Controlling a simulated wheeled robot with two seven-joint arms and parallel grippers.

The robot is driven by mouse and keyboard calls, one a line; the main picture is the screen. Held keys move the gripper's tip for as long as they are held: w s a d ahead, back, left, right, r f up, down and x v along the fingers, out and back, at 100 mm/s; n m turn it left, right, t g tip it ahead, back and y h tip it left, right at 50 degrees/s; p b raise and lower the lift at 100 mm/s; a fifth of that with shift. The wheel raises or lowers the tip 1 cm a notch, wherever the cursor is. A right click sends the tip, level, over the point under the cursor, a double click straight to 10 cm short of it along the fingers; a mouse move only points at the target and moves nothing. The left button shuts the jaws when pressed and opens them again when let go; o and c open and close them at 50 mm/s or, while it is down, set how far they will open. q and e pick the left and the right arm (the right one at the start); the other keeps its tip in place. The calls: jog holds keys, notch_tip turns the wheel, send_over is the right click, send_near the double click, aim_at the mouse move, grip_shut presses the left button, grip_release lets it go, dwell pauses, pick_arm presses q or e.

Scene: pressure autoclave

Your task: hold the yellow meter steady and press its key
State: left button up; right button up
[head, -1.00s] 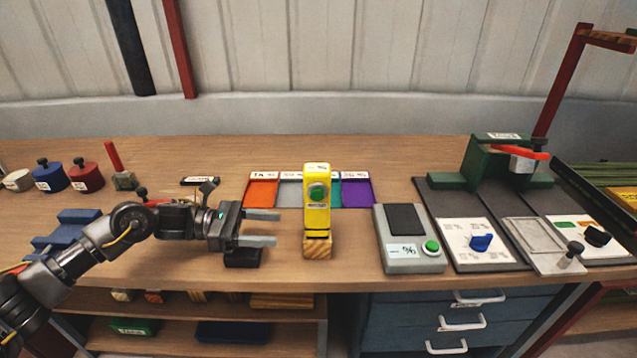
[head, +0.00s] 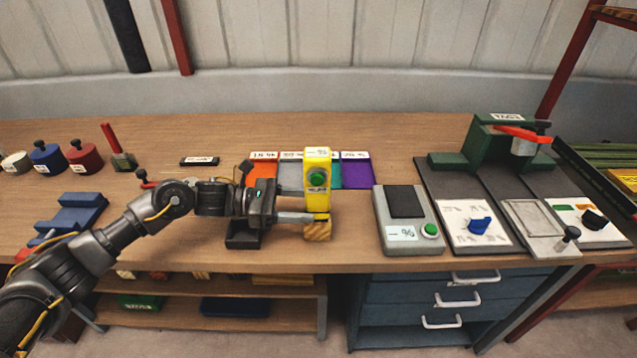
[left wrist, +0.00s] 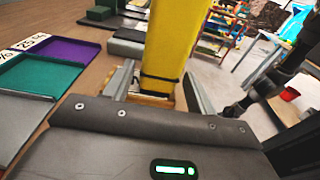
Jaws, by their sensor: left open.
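The yellow meter (head: 317,202) stands upright on a small wooden block (head: 317,231) near the front of the bench. My left gripper (head: 308,217) comes in from the left, low on the meter. In the left wrist view my left gripper (left wrist: 158,82) is open, with one finger on each side of the yellow meter (left wrist: 164,45). I cannot tell whether either finger touches it. My right gripper is not in view.
Orange, grey, green and purple trays (head: 356,174) lie behind the meter. A grey scale (head: 410,240) with a green button stands to its right, then a white panel with a blue knob (head: 480,226) and a green press (head: 497,145). Blue and red weights (head: 83,157) stand far left.

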pick_arm(q)
jog(key=shift+d+f+b, duration=0.3)
jog(key=shift+d+f, duration=0.05)
jog(key=shift+d, duration=0.5)
jog(key=shift+d+r+b, duration=0.15)
jog(key=shift+d+b, duration=0.05)
jog(key=shift+b, duration=0.15)
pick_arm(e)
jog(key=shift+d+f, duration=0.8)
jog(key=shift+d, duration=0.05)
pick_arm(q)
jog(key=c, duration=0.6)
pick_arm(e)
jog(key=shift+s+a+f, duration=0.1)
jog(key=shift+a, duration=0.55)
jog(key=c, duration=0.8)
pick_arm(q)
jog(key=shift+s+f, duration=0.1)
jog(key=shift+f, duration=0.15)
